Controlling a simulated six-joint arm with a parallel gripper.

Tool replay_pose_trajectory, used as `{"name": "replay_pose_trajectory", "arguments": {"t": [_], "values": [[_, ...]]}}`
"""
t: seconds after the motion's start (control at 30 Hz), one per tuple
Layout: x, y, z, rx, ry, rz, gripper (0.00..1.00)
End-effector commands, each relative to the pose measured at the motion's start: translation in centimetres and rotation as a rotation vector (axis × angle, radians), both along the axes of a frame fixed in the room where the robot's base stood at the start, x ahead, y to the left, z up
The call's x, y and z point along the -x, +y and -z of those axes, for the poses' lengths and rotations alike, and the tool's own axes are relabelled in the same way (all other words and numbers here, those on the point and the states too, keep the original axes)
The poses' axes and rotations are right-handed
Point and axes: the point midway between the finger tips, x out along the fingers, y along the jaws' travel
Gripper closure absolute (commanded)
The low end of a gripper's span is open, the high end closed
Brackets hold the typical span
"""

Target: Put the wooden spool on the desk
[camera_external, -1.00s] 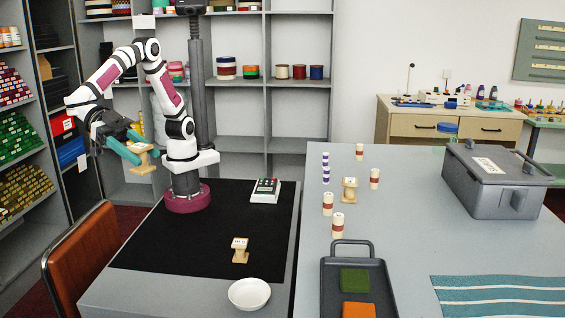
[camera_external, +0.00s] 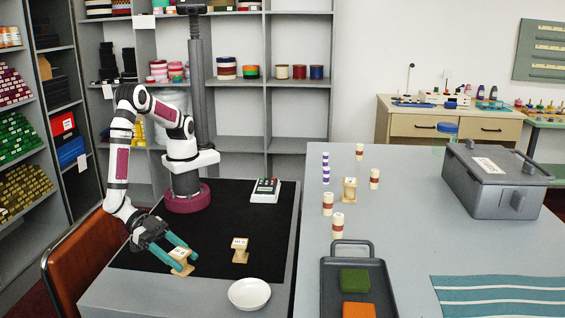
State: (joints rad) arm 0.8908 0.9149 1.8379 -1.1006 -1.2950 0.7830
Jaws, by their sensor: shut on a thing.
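My gripper (camera_external: 178,251) is shut on a pale wooden spool (camera_external: 183,268), a block with wide ends and a light label on top. The spool is upright, low over the front left of the black mat on the grey desk (camera_external: 135,293). I cannot tell whether its base touches the surface. The teal fingers hide part of its sides. A second, similar wooden spool (camera_external: 240,252) stands on the mat to the right of my gripper. A third (camera_external: 349,190) stands on the larger grey table.
A white bowl (camera_external: 249,294) sits at the desk's front right. A calculator-like device (camera_external: 265,190) lies at the back of the black mat (camera_external: 225,215). The middle of the mat is clear. A brown chair (camera_external: 85,262) stands close on the left.

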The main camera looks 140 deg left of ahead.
Motion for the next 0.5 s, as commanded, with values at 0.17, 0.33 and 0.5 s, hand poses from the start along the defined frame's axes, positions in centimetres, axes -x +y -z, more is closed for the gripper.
{"name": "replay_pose_trajectory", "arguments": {"t": [0.17, 0.33, 0.5], "values": [[-3.5, 2.7, 2.6, 0.0, 0.0, -0.003, 1.0], [-4.4, 3.4, 4.9, -0.002, 0.003, 0.001, 1.0], [-4.4, 3.3, 7.2, 0.0, 0.0, 0.001, 1.0]]}}
